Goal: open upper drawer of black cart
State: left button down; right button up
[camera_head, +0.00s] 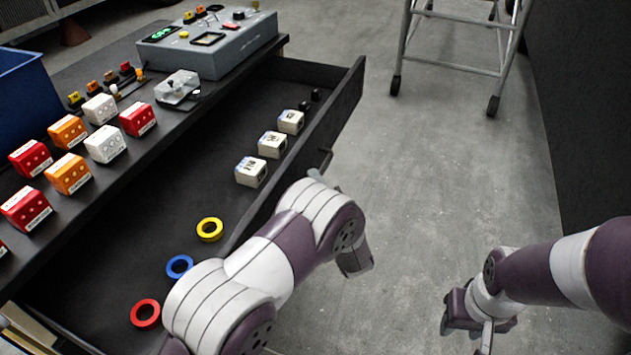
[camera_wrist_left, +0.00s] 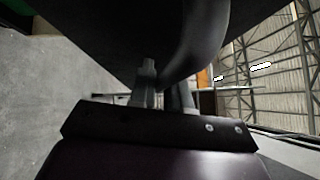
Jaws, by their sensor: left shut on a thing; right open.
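The black cart (camera_head: 150,120) is at the left of the head view. Its upper drawer (camera_head: 348,92) stands pulled out, with its inside showing. My left gripper (camera_head: 317,176) is at the drawer's outer face, mostly hidden by my own arm in the head view. It is shut on the drawer handle (camera_head: 326,158). In the left wrist view the dark curved handle (camera_wrist_left: 205,40) runs down between the fingers of the left gripper (camera_wrist_left: 163,92). My right gripper (camera_head: 482,335) is open and empty over the floor at lower right, apart from the cart.
The drawer holds white boxes (camera_head: 272,144) and yellow (camera_head: 209,229), blue (camera_head: 179,266) and red (camera_head: 145,313) rings. Coloured blocks (camera_head: 105,143) and a grey control box (camera_head: 212,50) sit on the cart top. A ladder (camera_head: 455,45) stands behind; the floor (camera_head: 440,160) between is clear.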

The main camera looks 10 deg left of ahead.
pick_arm(q)
jog(key=shift+f, duration=0.1)
jog(key=c, duration=1.2)
grip_release()
jog(key=p+v, duration=0.2)
jog(key=v, duration=1)
jog(key=shift+s+d, duration=0.15)
jog(key=shift+s, duration=0.15)
